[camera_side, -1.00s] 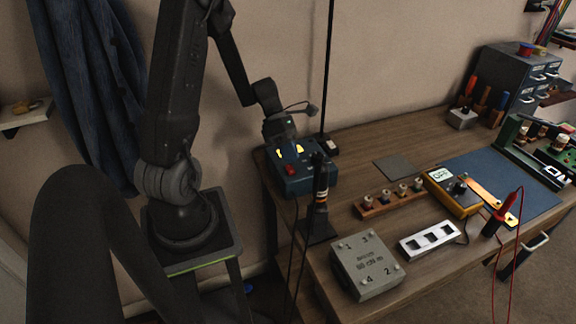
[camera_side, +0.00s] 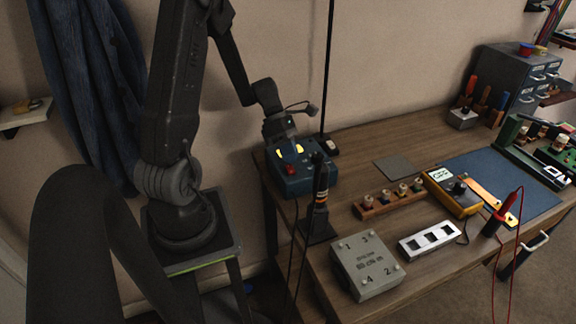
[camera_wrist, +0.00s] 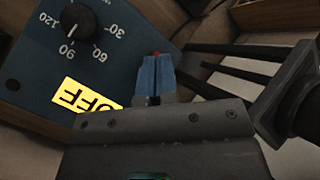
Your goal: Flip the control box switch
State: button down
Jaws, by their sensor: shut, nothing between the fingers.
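The blue control box (camera_side: 318,182) stands at the left end of the desk, with a red part (camera_side: 291,170) at its near left corner. In the wrist view its blue panel (camera_wrist: 30,75) carries a black dial knob (camera_wrist: 77,20) and a yellow label reading OFF (camera_wrist: 86,101), upside down. My gripper (camera_side: 287,143) is over the box's top in the side view. In the wrist view its blue fingers (camera_wrist: 154,74) are together with nothing between them. A small red spot (camera_wrist: 155,54) shows just past the fingertips; I cannot tell whether they touch it. The switch is not clearly visible.
A black upright tool in a stand (camera_side: 318,205) is close in front of the box. A grey numbered box (camera_side: 367,268), a wooden rack (camera_side: 390,200) and a yellow meter (camera_side: 452,192) lie to the right. Bare desk (camera_side: 350,165) shows right of the control box.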

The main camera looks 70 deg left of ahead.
aim_at(291, 168)
jog(key=shift+f, duration=0.1)
dwell(0.7)
jog(key=shift+f, duration=0.3)
jog(key=shift+a+f, duration=0.1)
jog(key=shift+f, duration=0.25)
dwell(0.6)
jog(key=shift+r, duration=0.1)
jog(key=shift+r, duration=0.65)
jog(key=shift+r, duration=0.1)
jog(key=shift+d+r, duration=0.25)
jog(key=shift+r, duration=0.95)
jog(key=shift+d+r, duration=0.2)
jog(key=shift+r, duration=1)
